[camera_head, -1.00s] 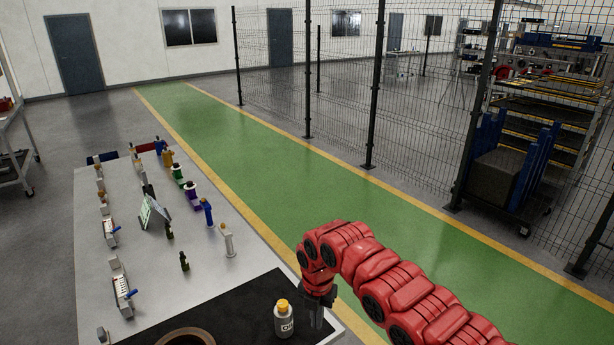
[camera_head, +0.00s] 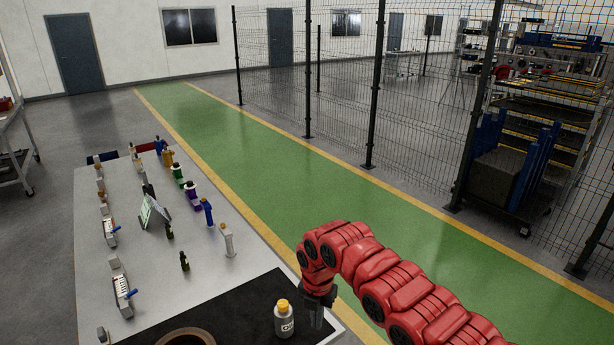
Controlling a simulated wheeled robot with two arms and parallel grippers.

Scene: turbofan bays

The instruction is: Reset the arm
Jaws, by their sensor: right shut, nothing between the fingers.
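My right arm (camera_head: 395,285) is red and comes in from the lower right, bent at the wrist so that it points down. My right gripper (camera_head: 316,318) is dark, shut and empty, above the right edge of the black mat (camera_head: 250,308). It is just right of a grey bottle with a yellow cap (camera_head: 284,320), apart from it as far as I can see. My left arm and gripper are not in view.
The grey table (camera_head: 200,270) holds a small tilted screen (camera_head: 152,212), several coloured upright tools along its right side and a brown ring (camera_head: 188,337) on the mat. A green walkway (camera_head: 290,160) and wire fence (camera_head: 345,90) lie beyond.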

